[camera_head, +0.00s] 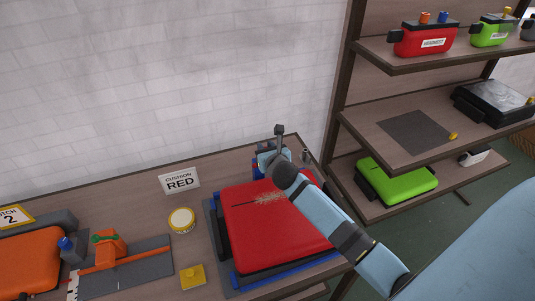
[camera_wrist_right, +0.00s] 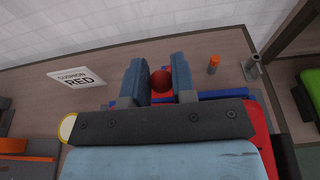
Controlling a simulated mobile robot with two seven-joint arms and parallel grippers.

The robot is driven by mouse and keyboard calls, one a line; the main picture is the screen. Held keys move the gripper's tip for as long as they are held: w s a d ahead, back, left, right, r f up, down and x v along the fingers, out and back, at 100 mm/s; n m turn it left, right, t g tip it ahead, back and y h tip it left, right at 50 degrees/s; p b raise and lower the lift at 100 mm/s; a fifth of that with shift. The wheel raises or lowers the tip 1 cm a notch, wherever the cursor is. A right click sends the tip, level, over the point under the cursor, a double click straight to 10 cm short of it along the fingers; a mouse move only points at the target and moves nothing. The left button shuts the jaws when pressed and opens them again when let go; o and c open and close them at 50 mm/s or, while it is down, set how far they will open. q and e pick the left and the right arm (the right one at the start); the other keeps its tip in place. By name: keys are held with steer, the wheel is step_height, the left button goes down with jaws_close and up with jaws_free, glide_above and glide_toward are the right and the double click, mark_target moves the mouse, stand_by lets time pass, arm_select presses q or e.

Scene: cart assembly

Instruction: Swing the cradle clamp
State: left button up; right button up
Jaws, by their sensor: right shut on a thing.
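A red case (camera_head: 275,222) lies in a blue cradle (camera_head: 218,240) on the bench in the head view. My right gripper (camera_head: 267,158) is at the cradle's far edge, its arm reaching over the case. In the right wrist view its two blue fingers (camera_wrist_right: 160,84) are on either side of a round red knob (camera_wrist_right: 161,81), which I take for the clamp's handle. The gripper is shut on the knob. The rest of the clamp is mostly hidden by the gripper, so its angle cannot be told. My left gripper is not in view.
A grey post (camera_wrist_right: 252,68) and an orange peg (camera_wrist_right: 213,64) stand right of the fingers. A shelf rack (camera_head: 390,135) stands at the right.

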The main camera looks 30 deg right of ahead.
steer(key=shift+w+r, duration=0.1)
steer(key=shift+w+d+r, duration=0.15)
steer(key=shift+w+r, duration=0.15)
steer(key=shift+w, duration=0.3)
steer(key=shift+w+d+r, duration=0.15)
steer(key=shift+w+r, duration=0.15)
steer(key=shift+w, duration=0.25)
steer(key=shift+w+d+r, duration=0.15)
steer(key=shift+w+r, duration=0.15)
steer(key=shift+w, duration=0.3)
steer(key=o, duration=0.8)
